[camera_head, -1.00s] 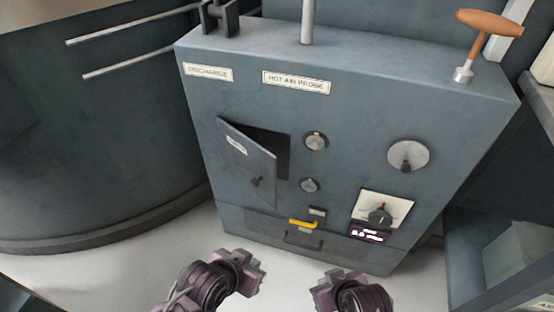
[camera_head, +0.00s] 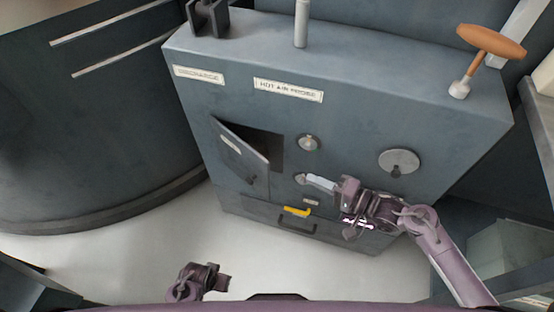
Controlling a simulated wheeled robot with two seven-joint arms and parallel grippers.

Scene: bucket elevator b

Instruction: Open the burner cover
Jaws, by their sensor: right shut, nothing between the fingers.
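A small grey hinged cover (camera_head: 241,160) on the front of the grey cabinet stands partly open, swung out to the left. It has a white label too small to read and a dark knob. A dark opening (camera_head: 268,149) shows behind its right edge. My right gripper (camera_head: 308,179) is shut and empty in front of the panel, right of the cover and apart from it. Its tips are close to a small round fitting; I cannot tell whether they touch. My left gripper (camera_head: 224,283) is low, below the cabinet and away from the cover; its jaws are unclear.
The cabinet (camera_head: 350,115) carries a round grey dial (camera_head: 399,162), a round knob (camera_head: 308,142), a yellow handle (camera_head: 297,211) and an orange T-handle (camera_head: 491,42) on top. A large dark drum (camera_head: 95,130) stands left. Pale floor (camera_head: 120,255) is clear in front.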

